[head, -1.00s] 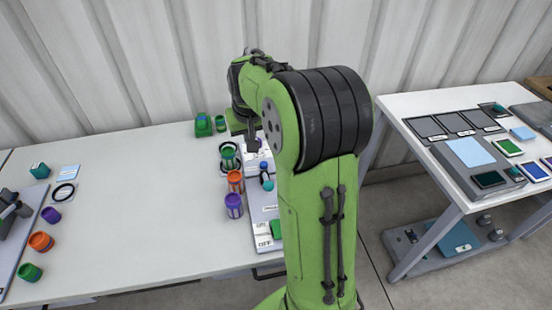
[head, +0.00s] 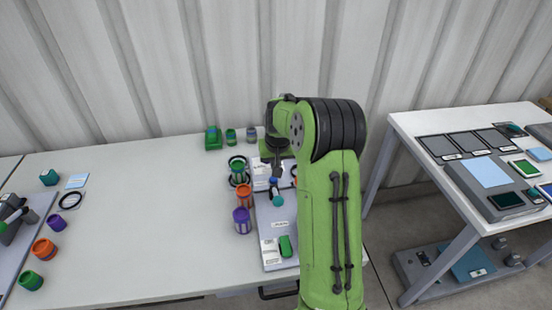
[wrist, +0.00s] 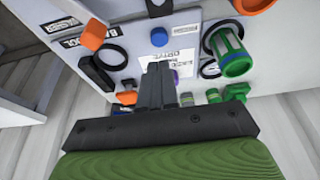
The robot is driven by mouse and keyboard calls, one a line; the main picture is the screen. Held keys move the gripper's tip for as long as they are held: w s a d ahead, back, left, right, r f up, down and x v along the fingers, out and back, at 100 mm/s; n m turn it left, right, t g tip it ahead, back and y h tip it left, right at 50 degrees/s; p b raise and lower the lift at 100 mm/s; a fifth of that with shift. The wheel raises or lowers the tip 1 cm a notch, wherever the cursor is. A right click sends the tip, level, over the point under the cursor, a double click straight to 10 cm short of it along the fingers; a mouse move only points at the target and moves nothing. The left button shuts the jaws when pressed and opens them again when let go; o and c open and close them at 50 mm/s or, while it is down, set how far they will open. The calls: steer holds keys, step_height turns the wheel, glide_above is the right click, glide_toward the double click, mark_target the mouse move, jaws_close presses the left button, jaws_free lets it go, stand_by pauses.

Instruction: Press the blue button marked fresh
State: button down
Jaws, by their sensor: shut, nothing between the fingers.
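A round blue button (wrist: 159,37) stands out from the pale panel (wrist: 190,15) in the wrist view, beyond the fingertips. Its marking cannot be read for certain; a white label with dark print lies between it and my fingers. My gripper (wrist: 159,68) is shut and empty, its fingers together, apart from the button in the picture. In the head view my gripper (head: 277,172) is over the far part of the grey panel (head: 268,215) on the table. The arm hides the panel's right side.
Green, orange and purple cylinders (head: 243,220) stand along the panel's left edge. A green rocker (head: 286,246) is at its near end. Small green items (head: 213,138) stand behind, by the wall. The table's middle (head: 140,220) is clear. A second table (head: 410,125) is at right.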

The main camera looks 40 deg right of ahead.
mark_target(274, 179)
steer(key=x, duration=0.2)
steer(key=b+x, duration=0.1)
steer(key=x, duration=0.3)
steer(key=shift+s+a+f, duration=0.2)
steer(key=shift+s+f, duration=0.05)
steer(key=shift+s, duration=0.1)
